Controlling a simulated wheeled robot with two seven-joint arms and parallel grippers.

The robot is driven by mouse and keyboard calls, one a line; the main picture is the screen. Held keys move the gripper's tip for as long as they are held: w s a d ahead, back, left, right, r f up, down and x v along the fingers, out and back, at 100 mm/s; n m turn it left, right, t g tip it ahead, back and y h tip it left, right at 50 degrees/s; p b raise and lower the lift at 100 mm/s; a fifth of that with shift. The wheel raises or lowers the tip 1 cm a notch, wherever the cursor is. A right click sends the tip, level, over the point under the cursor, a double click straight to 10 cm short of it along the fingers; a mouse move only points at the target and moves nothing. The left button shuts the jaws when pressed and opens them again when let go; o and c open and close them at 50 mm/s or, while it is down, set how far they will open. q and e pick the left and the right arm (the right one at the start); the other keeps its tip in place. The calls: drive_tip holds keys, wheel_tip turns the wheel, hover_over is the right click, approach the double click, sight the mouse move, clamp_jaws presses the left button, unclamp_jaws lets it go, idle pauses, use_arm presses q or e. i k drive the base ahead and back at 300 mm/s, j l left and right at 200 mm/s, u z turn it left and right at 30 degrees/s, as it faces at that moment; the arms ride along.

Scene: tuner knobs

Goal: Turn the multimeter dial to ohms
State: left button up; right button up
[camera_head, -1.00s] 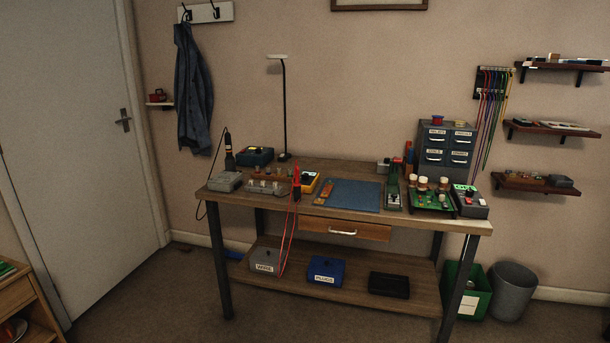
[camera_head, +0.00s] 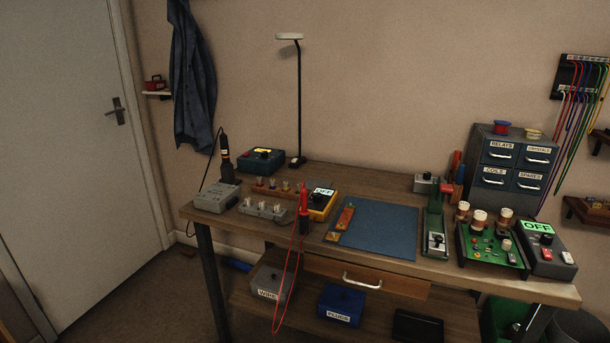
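The multimeter (camera_head: 321,203) is a yellow-edged box on the workbench (camera_head: 345,168), left of the blue mat. Its small screen at the top reads OFF. Its dial is too small and partly hidden to tell where it points. A red and a black probe stand in front of its left side, with a red lead hanging down over the bench's front edge. Neither of my grippers is in view.
The blue mat (camera_head: 381,229) has a small brown strip on its left. A green circuit board (camera_head: 489,247) and a grey box reading OFF (camera_head: 542,250) sit on the right. A soldering iron stand (camera_head: 226,154) and lamp (camera_head: 298,100) stand at the back left. Floor shows at the lower left.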

sight(318, 197)
drive_tip(key=i+l+u, duration=0.15)
drive_tip(key=i+l, duration=0.15)
drive_tip(key=i, duration=0.2)
drive_tip(key=i+l+u, duration=0.15)
drive_tip(key=i+l, duration=0.25)
